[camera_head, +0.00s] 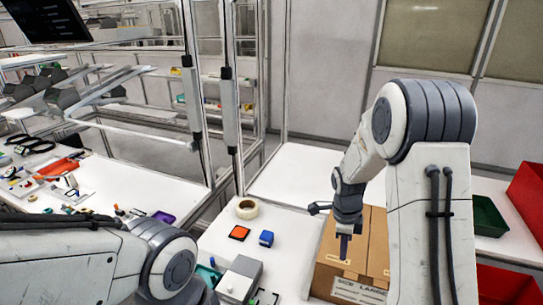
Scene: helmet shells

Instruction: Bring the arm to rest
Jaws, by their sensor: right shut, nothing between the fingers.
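My right gripper (343,247) points down in front of a cardboard box (376,242) on the white table. Its narrow fingers are shut with nothing held between them. I cannot tell whether the fingertips touch the box. My right arm rises from the lower right and bends over toward the box. My left arm comes in from the lower left. Its gripper is outside the picture.
A tape roll (246,208), an orange block (239,233) and a blue block (266,238) lie left of the box. A grey box (240,279) stands near my left arm. Red bins (527,200) and a green bin (488,217) stand at the right.

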